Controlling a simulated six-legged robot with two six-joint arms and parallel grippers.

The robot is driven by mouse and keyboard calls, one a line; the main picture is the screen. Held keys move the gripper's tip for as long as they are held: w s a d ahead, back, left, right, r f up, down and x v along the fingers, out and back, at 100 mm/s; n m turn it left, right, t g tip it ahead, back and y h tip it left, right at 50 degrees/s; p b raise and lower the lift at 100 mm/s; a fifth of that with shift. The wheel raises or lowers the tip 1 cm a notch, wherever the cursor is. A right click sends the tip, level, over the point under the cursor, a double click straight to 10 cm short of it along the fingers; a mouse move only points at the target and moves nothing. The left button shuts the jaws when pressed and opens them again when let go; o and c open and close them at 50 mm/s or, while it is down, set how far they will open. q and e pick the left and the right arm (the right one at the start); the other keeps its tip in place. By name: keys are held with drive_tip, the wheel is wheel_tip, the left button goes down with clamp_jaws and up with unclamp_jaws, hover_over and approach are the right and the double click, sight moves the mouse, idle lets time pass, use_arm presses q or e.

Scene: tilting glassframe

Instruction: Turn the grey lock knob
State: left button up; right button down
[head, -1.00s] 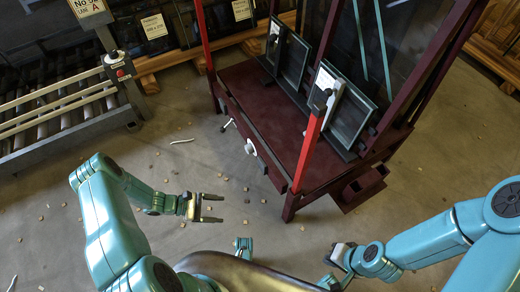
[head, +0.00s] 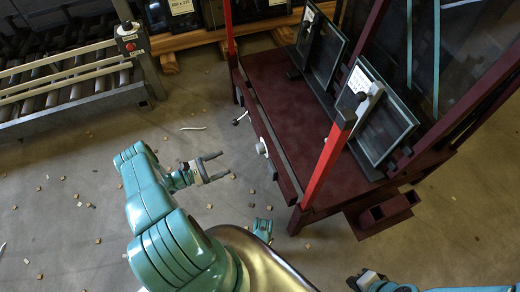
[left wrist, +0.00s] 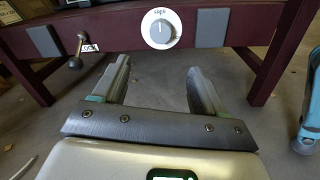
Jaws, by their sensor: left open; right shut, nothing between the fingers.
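The grey lock knob (left wrist: 161,31) sits on a round white dial on the dark red frame's front rail. A white pointer line on it stands roughly upright, with small lettering above. In the head view the white dial (head: 262,147) shows on the rail's side. My left gripper (head: 226,165) is open and empty, just left of the dial and apart from it. In the left wrist view its fingers (left wrist: 158,78) point toward the rail, one each side of the knob's line, below it. My right gripper (head: 366,280) is shut and empty at the bottom edge, partly cut off.
A small crank handle (left wrist: 77,50) with a dark ball hangs from the rail left of the knob. A red post (head: 328,160) and glass panes (head: 385,115) stand on the frame's table. A roller conveyor (head: 70,75) is at the left. Small scraps litter the floor.

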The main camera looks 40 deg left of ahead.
use_arm(q)
drive_tip(key=b+x, duration=0.2)
drive_tip(key=x, duration=1.2)
drive_tip(key=shift+d, duration=0.2)
drive_tip(key=shift+w, duration=0.1)
drive_tip(key=c, duration=1)
